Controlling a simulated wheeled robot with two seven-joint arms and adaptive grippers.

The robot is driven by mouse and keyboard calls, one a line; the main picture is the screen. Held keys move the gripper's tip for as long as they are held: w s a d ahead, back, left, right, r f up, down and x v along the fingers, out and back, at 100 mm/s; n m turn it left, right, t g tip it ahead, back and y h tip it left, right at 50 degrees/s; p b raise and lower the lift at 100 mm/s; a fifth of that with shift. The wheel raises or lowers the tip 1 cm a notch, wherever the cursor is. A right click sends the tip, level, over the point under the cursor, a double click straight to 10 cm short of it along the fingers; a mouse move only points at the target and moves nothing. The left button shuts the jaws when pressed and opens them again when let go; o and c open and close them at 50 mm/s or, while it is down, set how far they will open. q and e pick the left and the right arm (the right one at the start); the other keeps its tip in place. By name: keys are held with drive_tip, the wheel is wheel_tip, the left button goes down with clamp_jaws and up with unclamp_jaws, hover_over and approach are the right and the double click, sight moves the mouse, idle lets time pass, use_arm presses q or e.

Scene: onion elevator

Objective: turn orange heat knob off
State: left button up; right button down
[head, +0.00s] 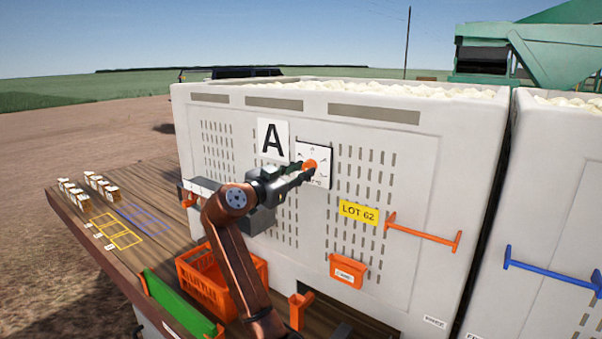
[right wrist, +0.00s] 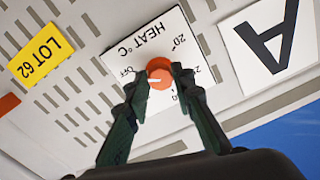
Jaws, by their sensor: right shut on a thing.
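The orange heat knob (head: 309,165) sits on a white dial plate (head: 326,155) on the front of the large pale bin (head: 385,140) marked A. My right gripper (head: 303,172) reaches up to the plate and is shut on the knob. In the right wrist view the knob (right wrist: 159,72) is between the two fingertips (right wrist: 160,84). The plate (right wrist: 128,38) there reads HEAT °C, with OFF and number marks around the knob. A white line shows on the knob; the fingers partly hide the dial. My left gripper is not in view.
A yellow LOT 62 label (head: 359,212), an orange handle bar (head: 423,235) and an orange pocket (head: 348,270) are on the bin front. An orange crate (head: 190,283) stands below on the wooden deck (head: 165,180). A second bin (head: 555,190) with a blue bar stands right.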

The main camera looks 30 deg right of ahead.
drive_tip(key=shift+f, duration=0.25)
drive_tip(key=c, duration=1.7)
unclamp_jaws()
drive_tip(key=shift+r, duration=0.1)
drive_tip(key=shift+o, duration=0.2)
drive_tip(key=shift+r, duration=0.1)
drive_tip(key=v, duration=1.2)
